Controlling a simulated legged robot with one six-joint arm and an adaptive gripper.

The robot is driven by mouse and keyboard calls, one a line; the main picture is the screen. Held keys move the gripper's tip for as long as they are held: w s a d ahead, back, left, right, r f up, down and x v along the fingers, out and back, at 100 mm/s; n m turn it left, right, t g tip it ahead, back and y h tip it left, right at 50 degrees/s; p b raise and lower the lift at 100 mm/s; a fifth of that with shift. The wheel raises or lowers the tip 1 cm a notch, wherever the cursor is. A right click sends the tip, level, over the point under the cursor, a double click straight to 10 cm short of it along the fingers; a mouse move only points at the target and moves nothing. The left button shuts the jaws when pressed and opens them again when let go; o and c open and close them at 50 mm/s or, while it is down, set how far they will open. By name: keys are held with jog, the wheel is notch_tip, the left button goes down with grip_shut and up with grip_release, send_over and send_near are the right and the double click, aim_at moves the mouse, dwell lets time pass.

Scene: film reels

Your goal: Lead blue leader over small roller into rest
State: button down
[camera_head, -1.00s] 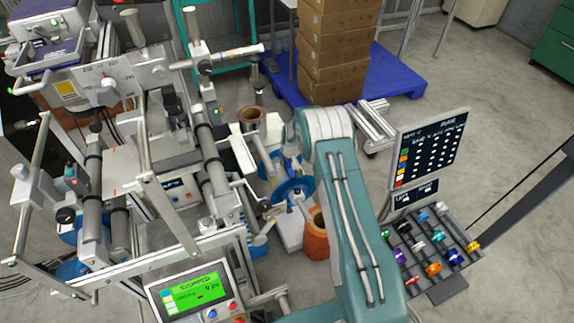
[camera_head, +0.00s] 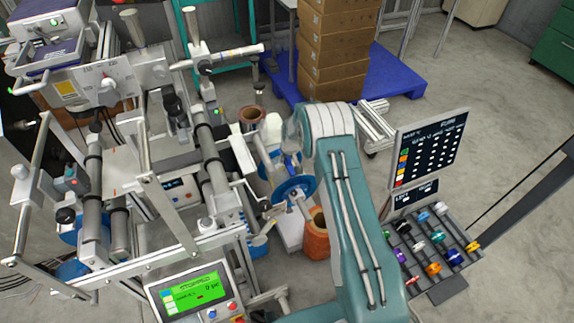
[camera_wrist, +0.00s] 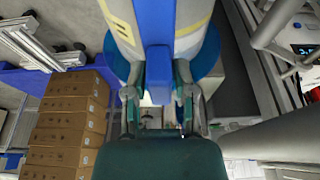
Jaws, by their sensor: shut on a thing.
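The blue leader (camera_wrist: 156,22) runs down the middle of the wrist view, in front of a pale roll (camera_wrist: 187,28) with blue flanges. Its lower end is between the fingers of my gripper (camera_wrist: 158,88), which is shut on it. In the head view, a blue strip (camera_head: 291,165) shows above the blue-flanged reel (camera_head: 294,189), beside my teal arm. My arm hides most of the gripper there. I cannot tell which part is the small roller or the rest.
The machine frame with grey rollers (camera_head: 212,150) and bars fills the left. A control screen (camera_head: 190,293) is at the front. A copper-coloured roll (camera_head: 316,240) stands near the reel. Boxes (camera_head: 333,50) on a blue pallet (camera_head: 400,75) are behind. A rack of coloured spools (camera_head: 432,245) is at right.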

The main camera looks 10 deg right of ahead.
jog(key=shift+r, duration=1.35)
dwell(0.6)
jog(key=a+r, duration=0.3)
jog(key=r, duration=0.7)
jog(key=shift+s+a+r, duration=0.2)
jog(key=shift+s+r, duration=0.15)
jog(key=shift+r, duration=0.05)
dwell(1.6)
jog(key=shift+a, duration=0.1)
jog(key=shift+s+a, duration=0.25)
jog(key=shift+a, duration=0.95)
jog(key=shift+s+a, duration=0.2)
jog(key=shift+a, duration=0.95)
jog(key=shift+r, duration=0.1)
